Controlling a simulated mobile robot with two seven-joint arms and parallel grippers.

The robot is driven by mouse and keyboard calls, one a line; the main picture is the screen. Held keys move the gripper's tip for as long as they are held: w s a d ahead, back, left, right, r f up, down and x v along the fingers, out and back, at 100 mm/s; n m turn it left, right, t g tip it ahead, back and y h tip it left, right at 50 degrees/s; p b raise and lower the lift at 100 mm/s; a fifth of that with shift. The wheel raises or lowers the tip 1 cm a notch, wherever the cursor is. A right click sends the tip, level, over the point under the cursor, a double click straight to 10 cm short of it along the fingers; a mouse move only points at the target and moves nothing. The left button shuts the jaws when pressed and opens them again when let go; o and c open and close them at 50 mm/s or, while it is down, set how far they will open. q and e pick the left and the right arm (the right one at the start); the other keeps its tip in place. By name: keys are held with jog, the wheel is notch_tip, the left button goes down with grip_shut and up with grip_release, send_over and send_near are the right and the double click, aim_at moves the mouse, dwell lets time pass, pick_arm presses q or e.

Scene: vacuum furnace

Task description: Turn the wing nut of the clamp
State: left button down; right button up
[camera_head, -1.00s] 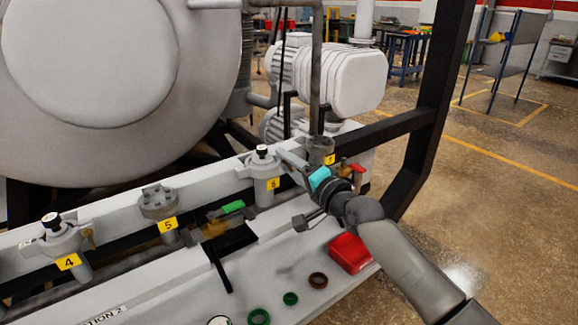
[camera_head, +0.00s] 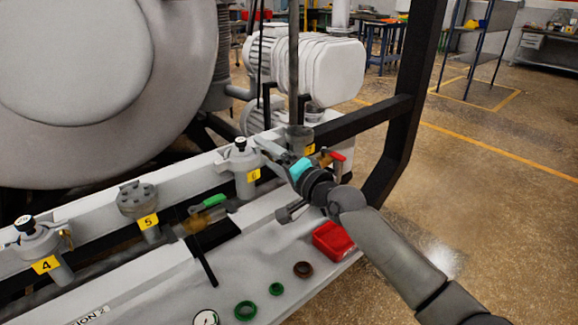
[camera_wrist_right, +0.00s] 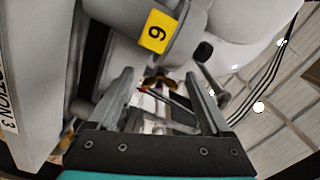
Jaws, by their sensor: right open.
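The grey fitting with the yellow 6 label (camera_head: 243,165) has a black-capped top and stands on the pale rail. It also shows in the wrist view, with its yellow label (camera_wrist_right: 157,31) near the top. My right gripper (camera_head: 264,146), with a cyan block behind its fingers, is just right of this fitting's upper part. In the wrist view my right gripper (camera_wrist_right: 160,78) is open, its fingers apart. A small brass-coloured part (camera_wrist_right: 160,82) shows between the fingertips; I cannot tell whether it is the wing nut. The clamp's wing nut is not clear in the head view. My left gripper is out of view.
Fittings 5 (camera_head: 139,203) and 4 (camera_head: 38,245) stand left along the rail. A red-handled valve (camera_head: 334,158) is close right of my gripper. A black frame post (camera_head: 400,110) rises at right.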

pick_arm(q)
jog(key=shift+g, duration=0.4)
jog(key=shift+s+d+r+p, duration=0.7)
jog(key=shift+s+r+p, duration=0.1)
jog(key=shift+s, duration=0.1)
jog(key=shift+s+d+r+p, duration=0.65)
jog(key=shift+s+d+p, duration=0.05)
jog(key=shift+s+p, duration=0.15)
pick_arm(e)
jog(key=v, duration=1.5)
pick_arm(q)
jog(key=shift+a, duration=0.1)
